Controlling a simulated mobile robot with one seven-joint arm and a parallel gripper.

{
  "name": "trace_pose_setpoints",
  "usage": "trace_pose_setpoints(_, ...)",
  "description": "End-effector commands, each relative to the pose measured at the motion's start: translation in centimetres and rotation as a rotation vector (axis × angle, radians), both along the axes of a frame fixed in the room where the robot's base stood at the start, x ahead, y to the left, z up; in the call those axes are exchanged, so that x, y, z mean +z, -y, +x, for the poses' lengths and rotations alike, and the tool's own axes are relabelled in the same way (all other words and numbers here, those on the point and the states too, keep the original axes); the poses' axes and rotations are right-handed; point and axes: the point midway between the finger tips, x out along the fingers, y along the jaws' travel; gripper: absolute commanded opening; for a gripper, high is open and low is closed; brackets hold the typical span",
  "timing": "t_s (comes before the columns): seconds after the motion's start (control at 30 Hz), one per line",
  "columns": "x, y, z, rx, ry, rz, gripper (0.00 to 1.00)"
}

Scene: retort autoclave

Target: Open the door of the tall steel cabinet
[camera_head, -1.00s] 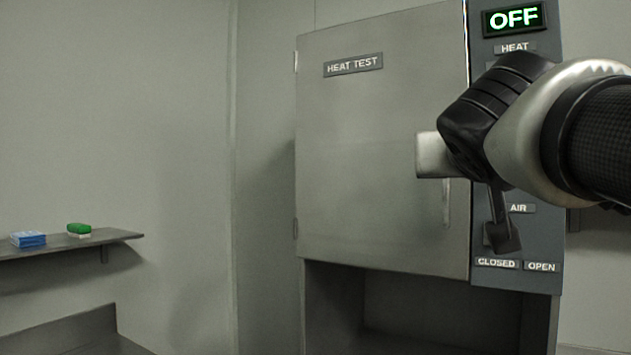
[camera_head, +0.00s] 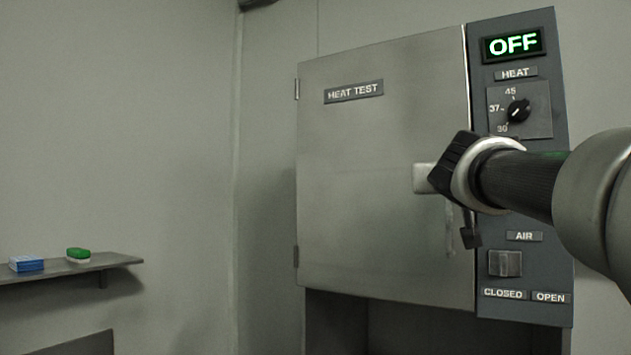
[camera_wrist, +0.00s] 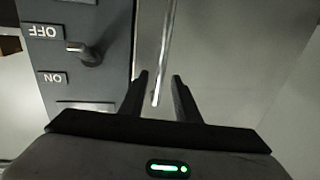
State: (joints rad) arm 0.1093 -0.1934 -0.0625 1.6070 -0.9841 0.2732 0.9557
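The tall steel cabinet has a grey door (camera_head: 375,190) labelled "HEAT TEST", which looks shut, with hinges on its left edge. A vertical bar handle (camera_head: 449,232) is on the door's right side, partly hidden by my gripper in the head view. My gripper (camera_head: 468,238) is in front of the handle. In the wrist view, turned upside down, my gripper's two black fingers (camera_wrist: 160,76) are apart. The handle bar (camera_wrist: 167,45) appears between them, its end near the fingers' middle. I see no contact with either finger.
The dark control panel (camera_head: 518,60) right of the door shows "OFF", a heat dial (camera_head: 518,110) and an air knob (camera_head: 505,263). The wrist view shows a switch (camera_wrist: 85,53) near "OFF" and "ON". A shelf (camera_head: 120,260) at left holds blue and green items. Space left of the door is clear.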

Motion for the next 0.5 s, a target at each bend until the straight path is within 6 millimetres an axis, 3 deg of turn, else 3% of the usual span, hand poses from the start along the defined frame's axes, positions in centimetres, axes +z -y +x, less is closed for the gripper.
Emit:
trace_pose_setpoints(0.2,0.0,1.1,2.6,-0.001,-0.001,-0.001,0.29)
trace_pose_setpoints(0.5,0.0,1.4,3.2,-0.001,0.0,0.0,0.29)
